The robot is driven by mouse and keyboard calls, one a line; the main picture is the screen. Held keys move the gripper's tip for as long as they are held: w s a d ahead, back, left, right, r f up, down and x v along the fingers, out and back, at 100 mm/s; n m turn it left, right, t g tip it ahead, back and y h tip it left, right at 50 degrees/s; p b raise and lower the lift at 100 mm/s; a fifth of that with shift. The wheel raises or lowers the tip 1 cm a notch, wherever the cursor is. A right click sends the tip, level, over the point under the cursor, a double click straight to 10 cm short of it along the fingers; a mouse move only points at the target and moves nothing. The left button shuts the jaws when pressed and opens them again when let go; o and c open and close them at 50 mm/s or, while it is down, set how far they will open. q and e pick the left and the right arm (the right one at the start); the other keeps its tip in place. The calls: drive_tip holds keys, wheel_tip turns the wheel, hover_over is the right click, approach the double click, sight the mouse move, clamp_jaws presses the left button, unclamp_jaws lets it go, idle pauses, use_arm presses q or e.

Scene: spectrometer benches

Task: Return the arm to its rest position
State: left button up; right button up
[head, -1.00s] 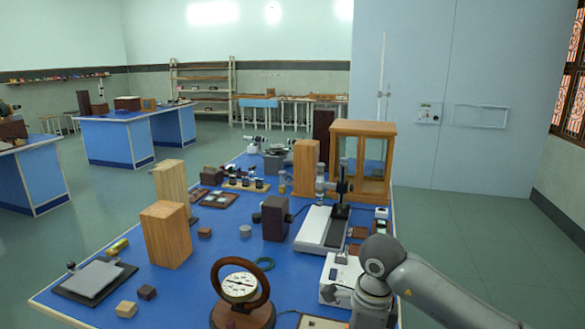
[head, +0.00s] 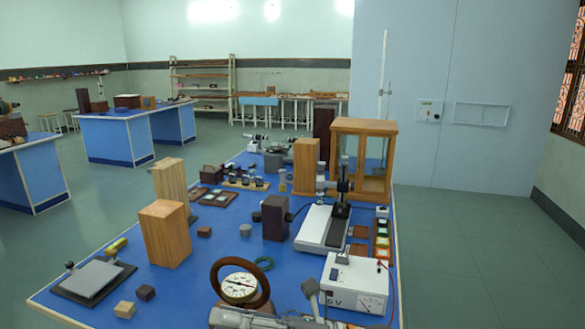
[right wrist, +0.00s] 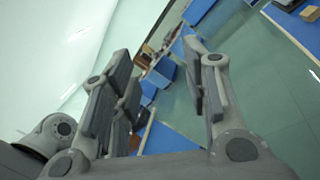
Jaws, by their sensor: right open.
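My right gripper (right wrist: 158,58) is open and empty in the right wrist view, with its two grey fingers wide apart. Beyond the fingers that view shows the room, tilted, with blue benches and floor. In the head view, grey links of my arm cross the bottom edge in front of the round dial instrument (head: 239,288). They hide the dial's lower base. I cannot make out the fingers there. My left gripper is in neither view.
The blue bench (head: 190,285) carries a white power supply (head: 356,283), wooden blocks (head: 163,234), a dark brown box (head: 276,218) and a glass-fronted cabinet (head: 362,160). The floor (head: 480,265) to the bench's right is clear.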

drive_tip(key=w+d+r+m+t+h, duration=0.2)
drive_tip(key=w+d+m+t+h, duration=0.15)
drive_tip(key=d+m+t, duration=0.45)
drive_tip(key=w+d+r+m+t+h, duration=0.1)
drive_tip(key=w+d+m+t+h, duration=0.3)
drive_tip(key=m+t, duration=0.8)
drive_tip(key=s+d+f+m+g+h, duration=0.1)
drive_tip(key=d+f+m+g+h, duration=0.5)
drive_tip(key=d+f+m+h, duration=0.85)
drive_tip(key=s+d+f+m+g+y, duration=0.25)
drive_tip(key=s+f+m+g, duration=0.75)
drive_tip(key=s+f, duration=1.2)
wheel_tip(320, 180, down, 23)
drive_tip(key=s+n+g, duration=0.2)
drive_tip(key=g, duration=0.1)
drive_tip(key=s+d+f, duration=0.1)
drive_tip(key=s+f, duration=0.7)
drive_tip(key=s+d+f+g, duration=0.1)
drive_tip(key=s+d+f, duration=0.1)
drive_tip(key=s+f, duration=0.7)
drive_tip(key=shift+s+d, duration=0.25)
